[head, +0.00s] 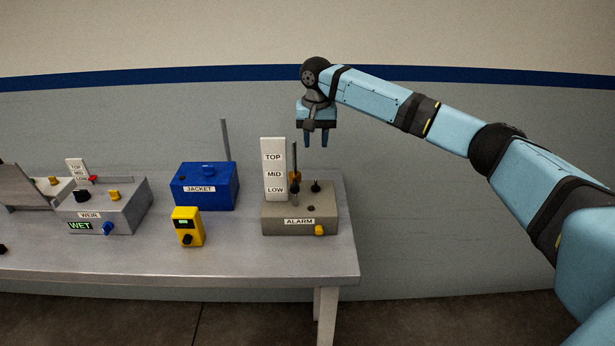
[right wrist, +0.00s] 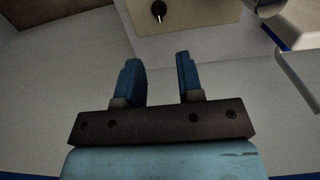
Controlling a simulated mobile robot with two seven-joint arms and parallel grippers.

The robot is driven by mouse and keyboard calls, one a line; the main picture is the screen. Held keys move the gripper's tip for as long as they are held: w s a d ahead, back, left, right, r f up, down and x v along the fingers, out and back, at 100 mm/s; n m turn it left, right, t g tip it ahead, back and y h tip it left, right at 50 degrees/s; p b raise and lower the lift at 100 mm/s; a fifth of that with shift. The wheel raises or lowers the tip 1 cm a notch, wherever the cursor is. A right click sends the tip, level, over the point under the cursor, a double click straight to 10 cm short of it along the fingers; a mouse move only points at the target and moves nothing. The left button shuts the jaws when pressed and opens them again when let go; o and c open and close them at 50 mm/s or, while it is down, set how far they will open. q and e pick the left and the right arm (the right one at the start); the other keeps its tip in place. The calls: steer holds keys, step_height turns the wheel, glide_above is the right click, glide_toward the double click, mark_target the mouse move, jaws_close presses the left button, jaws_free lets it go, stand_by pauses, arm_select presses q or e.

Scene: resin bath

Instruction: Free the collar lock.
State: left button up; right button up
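The grey-beige ALARM box (head: 322,208) stands near the table's right end. On it are a white TOP/MID/LOW plate (head: 273,165), an upright rod (head: 294,152) with an orange-brown part (head: 294,178) that may be the collar, a black knob (head: 316,186) and a yellow front knob (head: 319,230). No part is labelled as the collar lock. My right gripper (head: 316,143) points down above the box, apart from it, open and empty. In the right wrist view its fingers (right wrist: 158,62) are spread, with a black knob (right wrist: 158,10) beyond them. My left gripper is not in view.
A blue JACKET box (head: 205,196) with a tall grey rod stands left of the ALARM box. A yellow handheld device (head: 187,228) is in front of it. A grey WEIR box (head: 105,210) with a WET display is further left. The table front (head: 270,268) is clear.

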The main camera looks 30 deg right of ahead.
mark_target(316, 183)
steer(key=f, duration=1.3)
steer(key=shift+s+f+b, duration=0.2)
steer(key=shift+s+b, duration=0.05)
steer(key=shift+b, duration=0.1)
steer(key=shift+c, duration=0.5)
